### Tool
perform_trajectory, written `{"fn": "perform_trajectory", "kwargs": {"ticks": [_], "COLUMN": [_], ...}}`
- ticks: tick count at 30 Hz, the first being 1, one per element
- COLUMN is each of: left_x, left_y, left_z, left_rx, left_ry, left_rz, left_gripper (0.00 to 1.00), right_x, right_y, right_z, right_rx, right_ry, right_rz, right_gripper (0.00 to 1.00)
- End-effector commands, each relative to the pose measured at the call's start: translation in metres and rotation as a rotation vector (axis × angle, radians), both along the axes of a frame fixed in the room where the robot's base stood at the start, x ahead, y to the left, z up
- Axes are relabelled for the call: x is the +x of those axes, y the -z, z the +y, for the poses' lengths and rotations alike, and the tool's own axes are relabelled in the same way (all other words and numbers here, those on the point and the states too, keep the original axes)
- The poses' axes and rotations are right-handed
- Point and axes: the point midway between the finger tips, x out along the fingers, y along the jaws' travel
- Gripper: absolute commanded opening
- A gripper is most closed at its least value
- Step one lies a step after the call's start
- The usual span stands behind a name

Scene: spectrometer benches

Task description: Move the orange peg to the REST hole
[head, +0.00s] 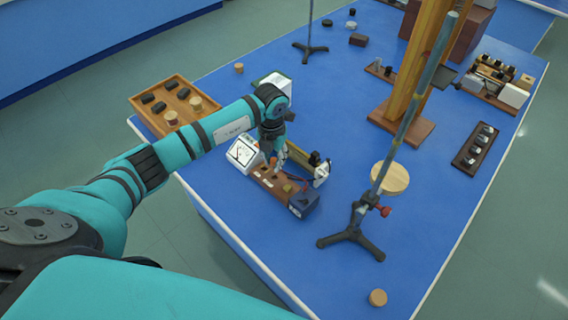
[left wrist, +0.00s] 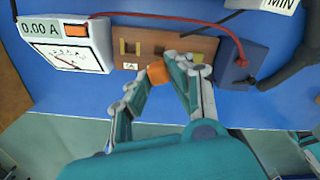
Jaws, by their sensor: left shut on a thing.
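The orange peg (left wrist: 156,73) is between the fingers of my left gripper (left wrist: 158,78) in the left wrist view, at the near edge of the brown wooden board (left wrist: 189,44). The gripper is shut on the peg. In the head view my left gripper (head: 272,154) is over the left part of the same board (head: 262,181). I cannot tell whether the peg is seated in a hole or just above one. A small white label (left wrist: 130,66) lies left of the peg; I cannot read a REST mark.
A white meter (left wrist: 66,45) reading 0.00 A stands left of the board. A dark blue box (left wrist: 238,66) with a red wire (left wrist: 180,20) is at its right end. A tripod stand (head: 352,238) rises to the right. The blue bench front (head: 265,250) is clear.

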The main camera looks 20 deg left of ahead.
Motion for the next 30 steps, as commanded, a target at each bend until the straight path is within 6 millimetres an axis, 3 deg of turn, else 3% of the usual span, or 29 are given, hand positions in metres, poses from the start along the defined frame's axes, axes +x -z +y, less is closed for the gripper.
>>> {"fn": "perform_trajectory", "kwargs": {"ticks": [5,18,30], "left_x": [0.0,0.0,0.0], "left_y": [0.009,0.035,0.058], "left_z": [-0.001,-0.002,-0.001], "left_rx": [-0.001,-0.001,-0.001], "left_ry": [0.001,0.002,0.001], "left_rz": [0.0,0.001,-0.001], "left_gripper": [0.0,0.0,0.0], "right_x": [0.008,0.007,0.004], "right_y": [0.006,0.025,0.044], "right_z": [0.014,-0.005,-0.004], "right_rx": [0.017,-0.005,-0.005], "right_ry": [-0.002,0.0,0.001], "right_rz": [-0.014,-0.01,-0.006], "right_gripper": [0.4,0.4,0.4]}}
